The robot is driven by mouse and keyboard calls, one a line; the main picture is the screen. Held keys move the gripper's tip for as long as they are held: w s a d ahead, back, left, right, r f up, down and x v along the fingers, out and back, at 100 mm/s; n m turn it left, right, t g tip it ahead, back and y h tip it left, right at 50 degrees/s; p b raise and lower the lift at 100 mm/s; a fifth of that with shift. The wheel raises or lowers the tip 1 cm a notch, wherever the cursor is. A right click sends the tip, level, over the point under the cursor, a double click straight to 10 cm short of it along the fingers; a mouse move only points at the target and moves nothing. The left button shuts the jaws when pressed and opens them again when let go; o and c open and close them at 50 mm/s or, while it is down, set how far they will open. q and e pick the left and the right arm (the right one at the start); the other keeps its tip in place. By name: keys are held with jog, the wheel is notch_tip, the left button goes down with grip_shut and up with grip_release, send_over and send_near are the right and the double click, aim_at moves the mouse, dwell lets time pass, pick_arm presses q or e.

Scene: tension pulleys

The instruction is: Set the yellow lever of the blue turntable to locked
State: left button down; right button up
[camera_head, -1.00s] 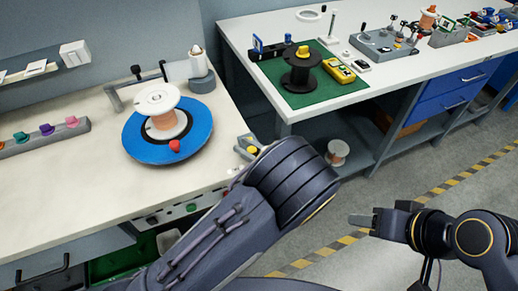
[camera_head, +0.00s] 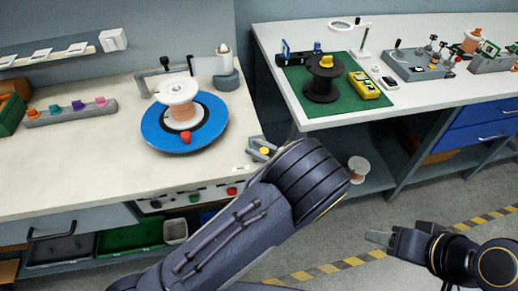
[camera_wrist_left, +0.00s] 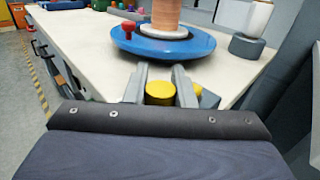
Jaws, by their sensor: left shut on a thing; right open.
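The blue turntable (camera_head: 157,134) sits on the left bench and carries a spool with copper-colored wire (camera_head: 180,101). A red knob (camera_head: 186,137) stands at its near edge. The turntable also shows in the left wrist view (camera_wrist_left: 190,47). The yellow lever (camera_head: 265,151) is at the bench's right front edge, and its round yellow end shows in the left wrist view (camera_wrist_left: 160,90). My left gripper (camera_wrist_left: 159,80) is shut on this yellow end, one grey finger on each side. My forearm hides part of the lever's base. My right gripper (camera_head: 378,238) is open and empty above the floor.
A grey rack with colored pegs (camera_head: 70,112) lies at the left. A grey stand with a white cylinder (camera_head: 225,70) is behind the turntable. The right bench holds a green mat (camera_head: 352,111) with a black spool (camera_head: 322,85).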

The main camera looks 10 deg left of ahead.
pick_arm(q)
jog(key=c, duration=1.2)
grip_release()
jog(key=b+v, duration=0.1)
jog(key=v, duration=0.6)
jog(key=shift+d, duration=0.4)
jog(key=shift+s+d, duration=0.1)
jog(key=shift+s, duration=0.1)
